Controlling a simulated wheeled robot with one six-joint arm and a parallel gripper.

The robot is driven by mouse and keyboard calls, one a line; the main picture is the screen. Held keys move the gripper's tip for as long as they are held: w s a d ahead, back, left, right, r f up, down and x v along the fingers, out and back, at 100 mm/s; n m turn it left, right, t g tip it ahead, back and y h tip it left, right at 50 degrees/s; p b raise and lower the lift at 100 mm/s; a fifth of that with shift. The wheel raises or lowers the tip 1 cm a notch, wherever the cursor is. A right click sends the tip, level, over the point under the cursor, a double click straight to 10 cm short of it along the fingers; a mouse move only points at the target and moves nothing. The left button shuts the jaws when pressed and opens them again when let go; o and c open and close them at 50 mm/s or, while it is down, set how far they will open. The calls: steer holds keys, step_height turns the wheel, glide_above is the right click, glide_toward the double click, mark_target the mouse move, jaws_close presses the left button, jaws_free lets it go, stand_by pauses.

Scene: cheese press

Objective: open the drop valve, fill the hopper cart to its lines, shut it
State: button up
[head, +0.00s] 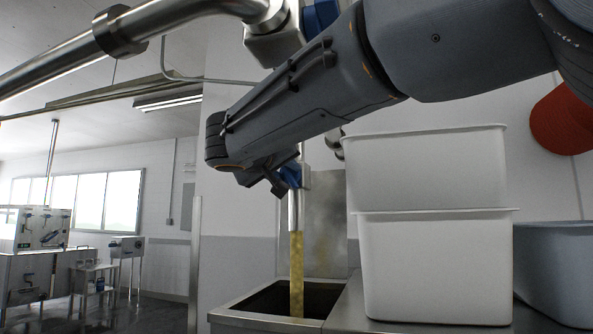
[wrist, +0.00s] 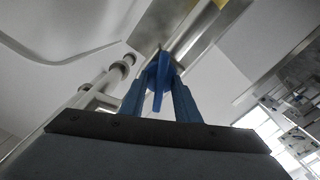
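My gripper (head: 284,178) reaches down beside the vertical drop pipe (head: 293,212), at the blue valve handle (head: 291,174). In the wrist view, the blue handle (wrist: 158,92) stands between the two blue fingers of my gripper (wrist: 161,88). A narrow gap shows on each side of it; contact at the tips cannot be told. A yellowish stream (head: 297,275) runs from the pipe's mouth down into the steel hopper cart (head: 226,314), so the valve is open. The cart's inside looks dark; its fill lines and level are not visible.
Two stacked white tubs (head: 435,265) stand on a steel counter right of the cart, with a grey tub (head: 556,268) beyond. A red round object (head: 562,118) is on the wall. A steel post (head: 194,262) stands left of the cart; open floor lies farther left.

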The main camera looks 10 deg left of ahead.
jaws_close()
steer(key=shift+n+b, duration=0.3)
steer(key=shift+b, duration=0.05)
steer(key=shift+f+n+b, duration=0.15)
steer(key=shift+n+b, duration=0.6)
steer(key=shift+n, duration=0.25)
steer(key=n+b, duration=0.1)
steer(key=n, duration=0.1)
steer(key=shift+a+n, duration=0.1)
steer(key=shift+n, duration=0.2)
steer(key=n, duration=0.3)
steer(key=shift+b, duration=0.35)
steer(key=shift+n, duration=1.8)
